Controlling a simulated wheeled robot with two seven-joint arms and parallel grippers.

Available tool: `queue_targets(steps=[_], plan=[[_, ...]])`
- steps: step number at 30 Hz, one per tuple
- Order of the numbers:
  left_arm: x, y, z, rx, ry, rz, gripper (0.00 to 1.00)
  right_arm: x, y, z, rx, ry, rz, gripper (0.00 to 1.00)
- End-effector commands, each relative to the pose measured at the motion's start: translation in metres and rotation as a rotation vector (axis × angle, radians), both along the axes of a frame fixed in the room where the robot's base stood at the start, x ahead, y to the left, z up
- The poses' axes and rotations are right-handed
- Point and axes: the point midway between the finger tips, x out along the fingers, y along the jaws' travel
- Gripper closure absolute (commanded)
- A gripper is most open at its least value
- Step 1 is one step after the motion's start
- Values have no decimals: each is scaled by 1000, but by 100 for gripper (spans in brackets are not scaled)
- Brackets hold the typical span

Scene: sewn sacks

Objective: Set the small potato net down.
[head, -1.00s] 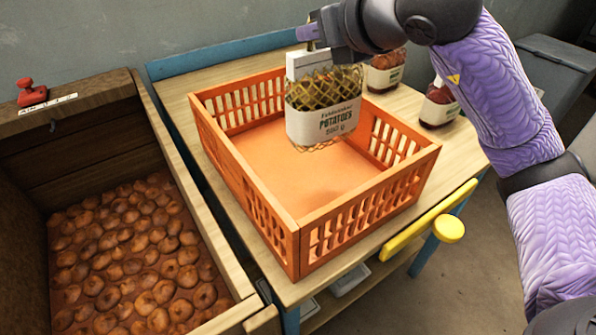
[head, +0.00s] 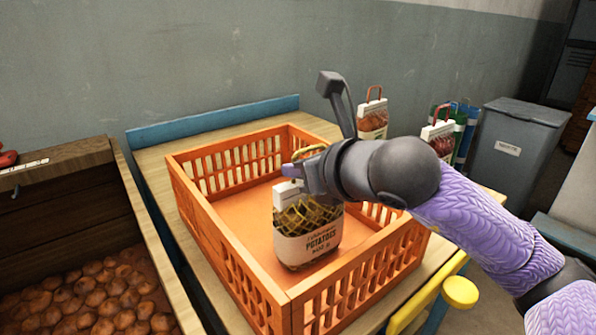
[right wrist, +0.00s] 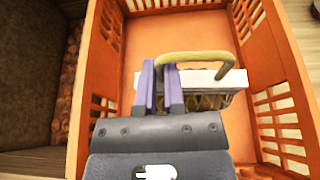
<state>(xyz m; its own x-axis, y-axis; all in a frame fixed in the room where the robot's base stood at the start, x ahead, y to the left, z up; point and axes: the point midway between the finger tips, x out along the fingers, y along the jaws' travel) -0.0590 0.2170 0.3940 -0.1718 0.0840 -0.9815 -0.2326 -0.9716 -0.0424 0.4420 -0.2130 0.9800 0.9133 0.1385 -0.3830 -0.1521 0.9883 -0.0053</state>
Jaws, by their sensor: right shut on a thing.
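The small potato net (head: 308,240) is a yellow mesh bag with a white potato label, a white header and a yellow loop handle. It hangs upright inside the orange crate (head: 205,222); I cannot tell whether its bottom touches the crate floor. My right gripper (head: 296,170) is above it, shut on the handle. In the right wrist view, the purple fingers (right wrist: 160,88) close on the left part of the handle (right wrist: 200,58), with the white header (right wrist: 205,79) beside them. The crate (right wrist: 283,62) surrounds the net there. My left gripper is out of view.
A wooden bin (head: 150,225) of loose potatoes stands left of the table. Filled nets with handles (head: 372,122) (head: 440,135) stand behind the crate to the right. A grey lidded bin (head: 510,150) stands beyond. Most of the crate floor (head: 245,220) is clear.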

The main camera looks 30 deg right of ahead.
Motion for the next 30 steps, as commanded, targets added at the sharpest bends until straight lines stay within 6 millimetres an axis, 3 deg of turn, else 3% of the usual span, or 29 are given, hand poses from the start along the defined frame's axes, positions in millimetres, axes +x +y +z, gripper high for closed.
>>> queue_targets(steps=[3, 4, 9, 19, 28, 30], plan=[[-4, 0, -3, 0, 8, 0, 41, 0, 0, -3, -1, -2, 0, 100], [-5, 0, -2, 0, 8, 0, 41, 0, 0, -3, 0, 1, 0, 85], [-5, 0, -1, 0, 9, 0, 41, 0, 0, -2, 0, 0, 0, 54], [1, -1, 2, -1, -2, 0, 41, -1, 0, 3, 0, -1, 0, 54], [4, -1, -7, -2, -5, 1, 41, -55, -9, 20, -9, 3, -1, 54], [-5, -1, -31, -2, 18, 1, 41, -65, -12, 18, -4, 0, -4, 54]])
